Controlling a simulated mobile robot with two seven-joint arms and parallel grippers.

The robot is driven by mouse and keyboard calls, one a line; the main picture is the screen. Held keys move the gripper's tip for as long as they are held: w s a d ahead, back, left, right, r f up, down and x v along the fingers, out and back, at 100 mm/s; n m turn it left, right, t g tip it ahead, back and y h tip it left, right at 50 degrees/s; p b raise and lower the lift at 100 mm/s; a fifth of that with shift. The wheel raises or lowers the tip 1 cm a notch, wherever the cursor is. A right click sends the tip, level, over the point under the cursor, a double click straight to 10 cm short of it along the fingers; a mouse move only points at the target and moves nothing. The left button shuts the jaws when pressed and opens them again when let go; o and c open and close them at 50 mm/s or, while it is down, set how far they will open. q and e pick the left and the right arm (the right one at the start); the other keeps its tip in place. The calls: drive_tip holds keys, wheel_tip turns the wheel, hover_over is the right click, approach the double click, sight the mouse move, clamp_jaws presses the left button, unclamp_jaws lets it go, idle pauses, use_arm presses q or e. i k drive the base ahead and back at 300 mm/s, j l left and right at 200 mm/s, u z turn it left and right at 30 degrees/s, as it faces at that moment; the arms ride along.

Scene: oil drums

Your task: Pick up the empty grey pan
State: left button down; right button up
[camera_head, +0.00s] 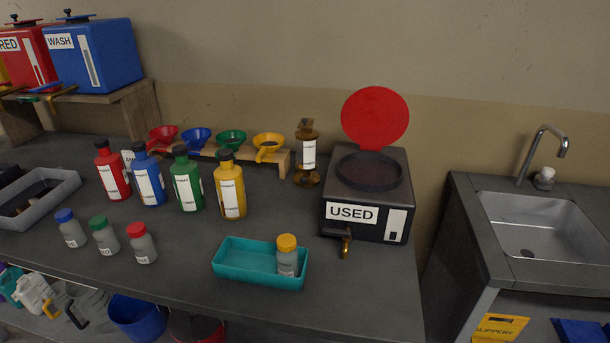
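A shallow grey tray (65,189) sits at the left end of the dark counter, partly cut off by the picture's edge. Dark and brownish shapes show inside it; I cannot tell what they are, and it does not look empty. No plainly empty grey pan shows in the head view. Neither of my grippers is in view.
A teal tray (240,267) holds a yellow-capped jar (287,258) near the counter's front edge. Several jars and bottles (186,185) stand beside the grey tray. A black USED box (368,218) has its red lid (375,115) up. A sink (545,225) is at right.

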sight(24, 203)
drive_tip(key=u, duration=1.4)
drive_tip(key=i+j+z, duration=0.1)
drive_tip(key=z, duration=0.45)
drive_tip(key=i+j+z, duration=0.2)
drive_tip(key=j+z, duration=0.15)
drive_tip(key=j, duration=0.15)
drive_tip(key=i+j+z, duration=0.3)
drive_tip(key=j, duration=0.4)
drive_tip(key=i+j, duration=0.1)
drive_tip(key=j, duration=0.4)
drive_tip(key=z, duration=0.05)
